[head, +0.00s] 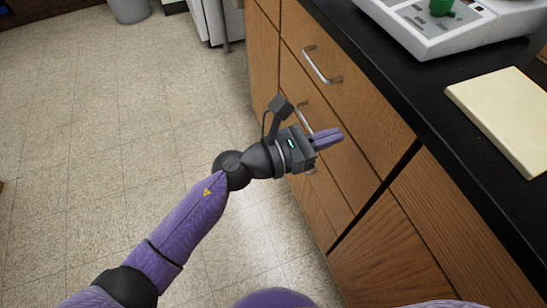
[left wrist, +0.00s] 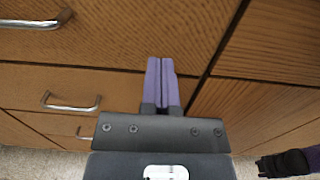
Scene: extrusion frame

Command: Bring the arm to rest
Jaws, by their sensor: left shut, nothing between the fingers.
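My left gripper (head: 328,137) is in front of the wooden drawer fronts, below the level of the black counter. Its two purple fingers are together with nothing between them. They show closed side by side in the left wrist view (left wrist: 161,82) too, pointing toward the drawer faces. I cannot tell from these frames whether the fingertips touch the wood. My left arm (head: 190,222) reaches in from the lower left of the head view. My right gripper does not show in the head view; a dark and purple part at the lower right of the left wrist view is cut off by the edge.
Wooden drawers with metal handles (head: 321,66) stand close to the gripper. The black counter (head: 440,110) holds a cream slab (head: 505,118) and a white device (head: 425,25) with a green item on it. Open tiled floor (head: 120,130) lies to the left; a grey bin (head: 130,8) is far back.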

